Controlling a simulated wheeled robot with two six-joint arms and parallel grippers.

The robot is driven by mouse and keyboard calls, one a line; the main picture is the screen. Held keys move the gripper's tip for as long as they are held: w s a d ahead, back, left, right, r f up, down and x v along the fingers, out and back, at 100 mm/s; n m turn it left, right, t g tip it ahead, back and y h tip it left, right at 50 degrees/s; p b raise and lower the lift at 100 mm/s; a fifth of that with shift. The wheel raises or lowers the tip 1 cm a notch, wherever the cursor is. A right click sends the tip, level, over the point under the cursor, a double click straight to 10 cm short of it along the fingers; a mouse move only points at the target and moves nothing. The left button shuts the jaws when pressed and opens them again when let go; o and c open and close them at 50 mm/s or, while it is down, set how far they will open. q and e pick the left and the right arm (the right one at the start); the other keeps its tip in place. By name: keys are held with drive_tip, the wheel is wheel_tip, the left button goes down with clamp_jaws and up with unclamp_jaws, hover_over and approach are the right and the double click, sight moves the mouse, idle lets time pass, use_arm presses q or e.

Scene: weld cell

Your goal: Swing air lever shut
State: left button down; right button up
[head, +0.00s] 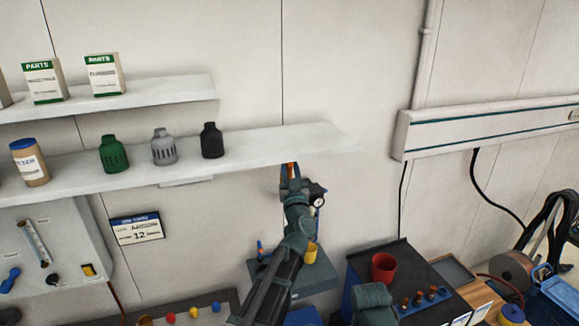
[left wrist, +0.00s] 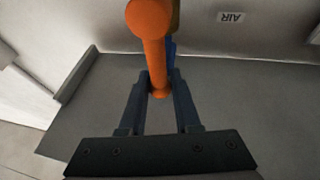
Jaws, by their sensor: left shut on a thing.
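The air lever (left wrist: 150,30) is an orange bar with a rounded end in the left wrist view. Its lower end sits between the fingers of my left gripper (left wrist: 160,92), which is shut on it. A blue part and a yellowish part show just behind the lever. An AIR label (left wrist: 231,17) is on the pale wall to the right. In the head view a bit of orange (head: 291,168) shows just beyond my left gripper (head: 291,179), below the shelf end. My arm hides most of the valve. My right gripper is not in view.
A shelf (head: 300,140) with several bottles runs just above my left gripper. A round gauge (head: 319,202) is close on its right. Below are a grey bench block (head: 318,277) and a dark cart top with a red cup (head: 383,267).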

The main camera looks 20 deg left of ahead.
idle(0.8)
use_arm(q)
drive_tip(key=s+a+f+n+g+y+b, duration=0.1)
drive_tip(key=s+a+f+n+g+y, duration=0.1)
drive_tip(key=n, duration=1.1)
drive_tip(key=s+a+f+n+g+y+b, duration=0.2)
drive_tip(key=a+f+n+g+y, duration=0.2)
drive_tip(key=n, duration=0.8)
drive_tip(key=shift+s+a+f+n+g+y, duration=0.15)
drive_tip(key=shift+f+n+g+y, duration=0.25)
drive_tip(key=shift+f+g+y, duration=1.05)
drive_tip(key=shift+r+g+h, duration=0.45)
drive_tip(key=shift+r, duration=0.1)
drive_tip(key=c, duration=0.8)
unclamp_jaws()
